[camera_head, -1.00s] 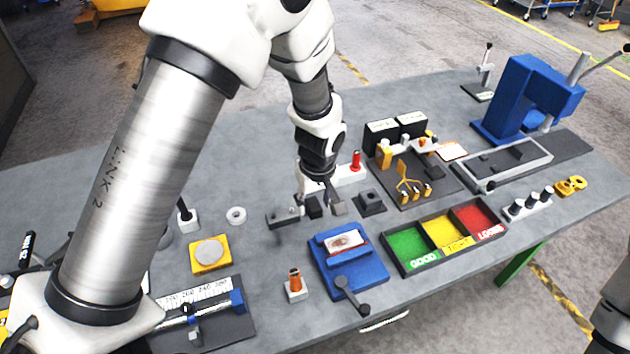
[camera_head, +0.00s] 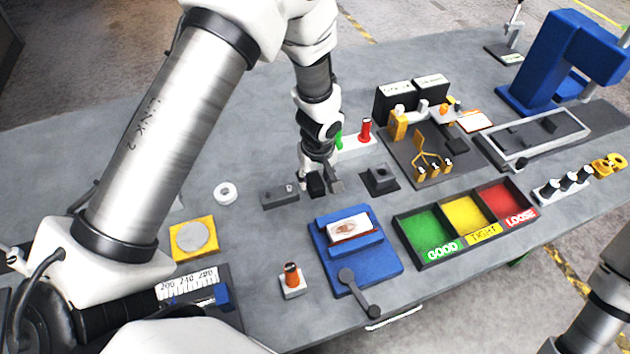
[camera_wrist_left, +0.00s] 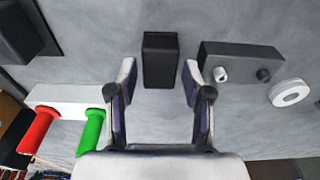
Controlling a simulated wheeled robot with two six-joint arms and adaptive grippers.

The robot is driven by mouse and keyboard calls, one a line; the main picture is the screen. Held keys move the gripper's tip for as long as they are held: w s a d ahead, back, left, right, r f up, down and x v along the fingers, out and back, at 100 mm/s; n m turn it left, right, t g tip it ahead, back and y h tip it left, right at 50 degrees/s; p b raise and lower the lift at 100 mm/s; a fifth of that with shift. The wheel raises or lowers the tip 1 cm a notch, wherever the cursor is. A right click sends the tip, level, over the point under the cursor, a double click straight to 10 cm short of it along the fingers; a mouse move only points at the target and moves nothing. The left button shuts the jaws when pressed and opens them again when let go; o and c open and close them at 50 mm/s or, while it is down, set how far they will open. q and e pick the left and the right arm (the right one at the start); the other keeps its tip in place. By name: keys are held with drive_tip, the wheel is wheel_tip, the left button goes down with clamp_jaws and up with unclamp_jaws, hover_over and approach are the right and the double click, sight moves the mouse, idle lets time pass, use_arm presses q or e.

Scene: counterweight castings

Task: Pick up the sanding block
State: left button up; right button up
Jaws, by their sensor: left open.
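A small dark block (camera_head: 316,185), which looks like the sanding block, lies on the grey bench under my left gripper (camera_head: 319,183). In the left wrist view the dark block (camera_wrist_left: 160,58) sits upright in the picture, centred between the two fingertips, with a gap on each side. My left gripper (camera_wrist_left: 159,78) is open there and holds nothing. Part of the block is hidden by the fingers in the head view. My right gripper is out of sight; only part of my right arm shows at the lower right.
Close by are a dark bar with knobs (camera_head: 281,198), a white ring (camera_head: 225,193), a white holder with red and green pegs (camera_head: 357,147) and a small black block on a plate (camera_head: 380,180). A blue fixture (camera_head: 382,268) and a three-colour tray (camera_head: 424,268) stand nearer.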

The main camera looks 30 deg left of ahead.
sight(315, 180)
use_arm(q)
wheel_tip(315, 180, down, 2)
drive_tip(key=shift+w+a+f, duration=0.1)
drive_tip(key=shift+w, duration=0.05)
clamp_jaws()
wheel_tip(315, 180, up, 10)
drive_tip(key=shift+r+b, duration=0.1)
drive_tip(key=shift+b, duration=0.7)
drive_tip(key=c, duration=0.8)
unclamp_jaws()
